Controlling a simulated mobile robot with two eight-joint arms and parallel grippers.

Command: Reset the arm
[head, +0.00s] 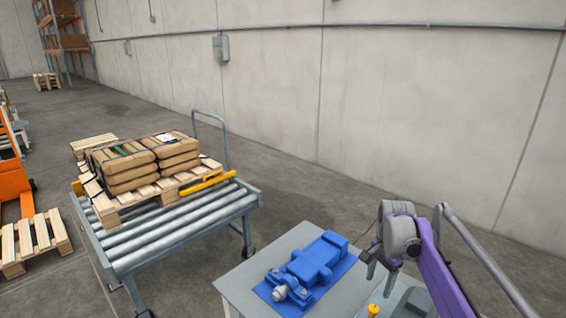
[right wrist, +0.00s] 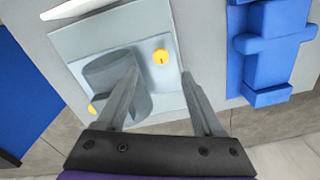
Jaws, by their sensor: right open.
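My right gripper (head: 376,274) is at the end of a grey and purple arm, over the right part of the grey table (head: 236,286) in the head view. In the right wrist view my right gripper (right wrist: 160,78) has its two fingers apart with nothing held between them. Below them is a light grey plate with a dark grey round part (right wrist: 108,72) and a yellow knob (right wrist: 161,57). The left finger overlaps the round part in the picture; I cannot tell whether they touch. My left gripper is not in view.
A blue vise (head: 312,262) sits on a blue mat left of the gripper. Further left, a roller conveyor (head: 170,232) carries a wooden pallet with stacked brown sacks (head: 172,150). A concrete wall stands behind. Open floor lies between conveyor and wall.

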